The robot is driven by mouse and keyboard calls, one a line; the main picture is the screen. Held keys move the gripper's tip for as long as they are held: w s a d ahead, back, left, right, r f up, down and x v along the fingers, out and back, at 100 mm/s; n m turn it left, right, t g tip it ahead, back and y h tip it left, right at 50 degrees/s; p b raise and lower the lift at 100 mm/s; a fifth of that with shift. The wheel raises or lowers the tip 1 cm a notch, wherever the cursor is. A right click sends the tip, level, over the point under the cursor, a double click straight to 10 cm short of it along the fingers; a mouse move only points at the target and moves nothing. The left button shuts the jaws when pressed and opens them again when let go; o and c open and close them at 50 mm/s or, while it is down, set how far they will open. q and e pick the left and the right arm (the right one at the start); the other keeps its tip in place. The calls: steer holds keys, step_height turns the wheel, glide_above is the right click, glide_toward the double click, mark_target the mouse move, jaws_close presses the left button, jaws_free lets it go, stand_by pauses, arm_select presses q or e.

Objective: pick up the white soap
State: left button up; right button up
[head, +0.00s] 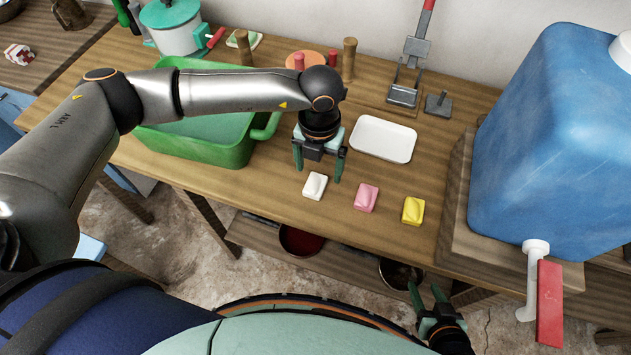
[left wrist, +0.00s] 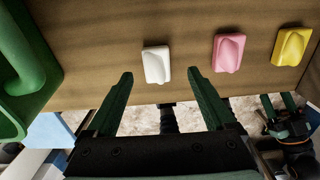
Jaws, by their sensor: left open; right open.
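The white soap (head: 315,186) lies on the wooden table near its front edge, left of a pink soap (head: 366,197) and a yellow soap (head: 413,210). My left gripper (head: 318,172) is open and empty, with its fingers pointing down above the table close behind the white soap. In the left wrist view the white soap (left wrist: 156,65) shows ahead of and between the two open fingertips (left wrist: 160,75), apart from them. My right gripper (head: 425,300) is open and empty, low in front of the table's front edge.
A green basin (head: 205,150) stands left of my left gripper. A white tray (head: 384,139) lies behind the soaps. A large blue water container (head: 550,140) with a red-handled tap (head: 549,300) stands at the right. A lower shelf holds a red bowl (head: 300,241).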

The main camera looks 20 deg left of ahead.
mark_target(316, 181)
arm_select(q)
steer(key=f, duration=0.3)
steer(key=f+p, duration=0.1)
steer(key=f, duration=0.1)
steer(key=shift+s+a, duration=0.25)
steer(key=shift+c, duration=0.2)
jaws_close()
